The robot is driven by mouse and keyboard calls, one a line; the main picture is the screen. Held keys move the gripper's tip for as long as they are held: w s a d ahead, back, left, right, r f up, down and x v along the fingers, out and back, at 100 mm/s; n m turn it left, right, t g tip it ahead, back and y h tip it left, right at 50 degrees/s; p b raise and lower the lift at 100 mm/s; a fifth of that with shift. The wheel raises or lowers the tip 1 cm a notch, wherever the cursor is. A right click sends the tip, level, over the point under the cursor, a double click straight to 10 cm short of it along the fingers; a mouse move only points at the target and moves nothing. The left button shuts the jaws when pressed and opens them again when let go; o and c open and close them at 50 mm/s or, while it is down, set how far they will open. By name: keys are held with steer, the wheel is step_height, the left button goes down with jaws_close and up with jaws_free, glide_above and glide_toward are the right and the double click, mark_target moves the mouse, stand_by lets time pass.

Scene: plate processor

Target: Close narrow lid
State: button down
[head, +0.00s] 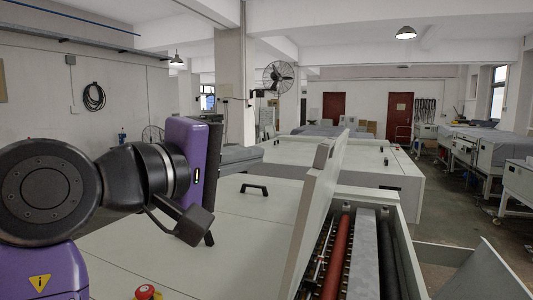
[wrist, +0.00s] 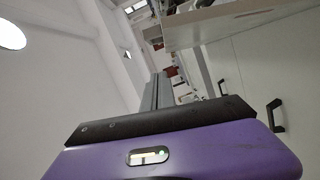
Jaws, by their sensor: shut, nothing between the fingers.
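The narrow lid (head: 316,195) is a long pale panel. In the head view it stands raised and tilted along the left side of an open bay, with rollers (head: 336,255) exposed to its right. My gripper is at the left of the head view, above the wide flat cover (head: 245,225) and apart from the lid. A pale panel (wrist: 230,20) at the upper right there may be the raised lid.
A black handle (head: 254,187) sits on the flat cover, and a red button (head: 146,292) is at its near edge. Another pale machine (head: 370,165) stands behind. A tilted grey panel (head: 480,270) is at the lower right. Air between gripper and lid looks clear.

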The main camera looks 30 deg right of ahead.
steer(key=d+f+p, duration=0.1)
steer(key=d+p, duration=0.2)
steer(key=d, duration=0.7)
steer(key=shift+w, duration=0.2)
